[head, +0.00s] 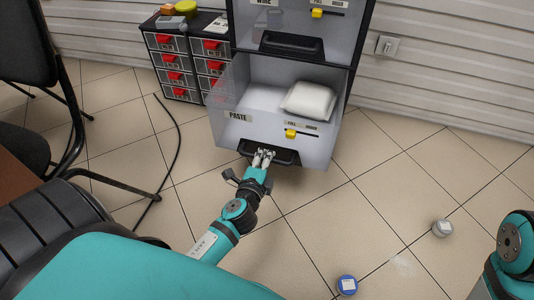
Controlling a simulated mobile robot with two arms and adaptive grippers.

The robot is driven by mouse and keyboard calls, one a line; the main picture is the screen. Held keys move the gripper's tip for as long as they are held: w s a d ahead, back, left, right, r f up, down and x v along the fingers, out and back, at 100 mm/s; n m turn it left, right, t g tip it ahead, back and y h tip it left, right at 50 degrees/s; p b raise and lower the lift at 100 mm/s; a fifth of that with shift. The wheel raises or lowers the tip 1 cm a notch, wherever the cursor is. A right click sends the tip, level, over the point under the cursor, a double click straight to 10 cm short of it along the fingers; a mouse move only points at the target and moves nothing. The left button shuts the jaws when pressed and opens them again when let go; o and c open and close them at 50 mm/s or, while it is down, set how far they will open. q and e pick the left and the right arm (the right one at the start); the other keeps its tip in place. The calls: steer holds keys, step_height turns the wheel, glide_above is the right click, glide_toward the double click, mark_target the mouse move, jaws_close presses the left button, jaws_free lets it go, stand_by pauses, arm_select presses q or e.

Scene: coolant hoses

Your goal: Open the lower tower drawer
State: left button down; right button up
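The lower tower drawer (225,130) carries a PASTE label and has a black handle (290,158) low on its front. It stands out from the tower (357,35), and its inside shows from above. A white bag (309,98) lies in it. My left gripper (263,157) is at the handle, with its fingers close together on it, and looks shut on it. The exact finger contact is small and partly hidden. My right gripper is out of view; only part of that arm shows at the right edge.
The upper drawer, with its own black handle (291,44), is above. A cabinet with red-handled drawers (172,62) stands behind left. A black chair (45,100) and a floor cable (178,140) are at left.

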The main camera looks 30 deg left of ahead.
arm_select(q)
steer(key=shift+r, duration=0.1)
steer(key=c, duration=1.2)
jaws_free()
steer(key=shift+c, duration=0.2)
steer(key=shift+s+d, duration=0.2)
steer(key=shift+s, duration=0.3)
steer(key=v, duration=1.1)
